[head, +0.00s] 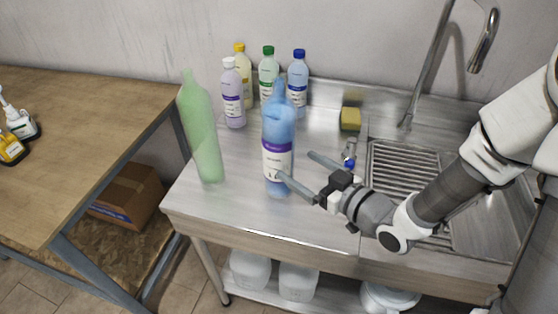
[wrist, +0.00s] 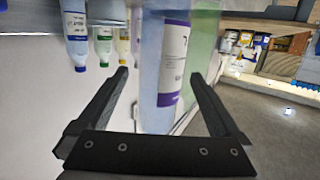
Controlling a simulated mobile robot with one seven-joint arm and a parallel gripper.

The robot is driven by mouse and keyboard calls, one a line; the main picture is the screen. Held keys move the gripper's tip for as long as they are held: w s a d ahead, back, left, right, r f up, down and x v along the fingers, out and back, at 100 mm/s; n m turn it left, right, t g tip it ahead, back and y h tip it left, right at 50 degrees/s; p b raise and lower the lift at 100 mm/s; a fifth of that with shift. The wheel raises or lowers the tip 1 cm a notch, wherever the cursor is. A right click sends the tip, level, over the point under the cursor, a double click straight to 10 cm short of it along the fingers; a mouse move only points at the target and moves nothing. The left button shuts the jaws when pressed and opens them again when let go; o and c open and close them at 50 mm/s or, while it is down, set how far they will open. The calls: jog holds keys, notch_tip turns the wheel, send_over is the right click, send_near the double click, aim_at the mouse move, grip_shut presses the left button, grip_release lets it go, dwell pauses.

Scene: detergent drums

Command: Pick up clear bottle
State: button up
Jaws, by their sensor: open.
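A translucent blue bottle (head: 277,125) with a white and purple label stands upright on the metal counter. A translucent green bottle (head: 203,135) without a visible label stands to its left; no fully colourless bottle shows. My gripper (head: 295,165) is open and reaches in from the right, its near fingertip overlapping the blue bottle's lower right side. In the wrist view, the blue bottle (wrist: 174,65) appears upside down between the fingertips of my gripper (wrist: 160,73). The green bottle (wrist: 203,40) shows behind it. I see no closed contact.
Capped lilac (head: 232,95), yellow (head: 244,70), green-capped (head: 268,70) and blue-capped (head: 298,75) bottles stand at the back. A sponge (head: 350,119) and sink (head: 400,170) with a tall faucet (head: 425,75) are right. A wooden table (head: 75,130) is left.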

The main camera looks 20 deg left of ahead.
aim_at(290, 161)
jog(key=b, duration=0.2)
jog(key=shift+a+f+b, duration=0.3)
jog(key=shift+a+b, duration=0.1)
jog(key=x, duration=0.4)
jog(key=shift+w+a+r, duration=0.2)
jog(key=shift+w+a, duration=0.05)
jog(key=shift+a, duration=0.1)
jog(key=shift+x, duration=2.65)
jog(key=c, duration=1)
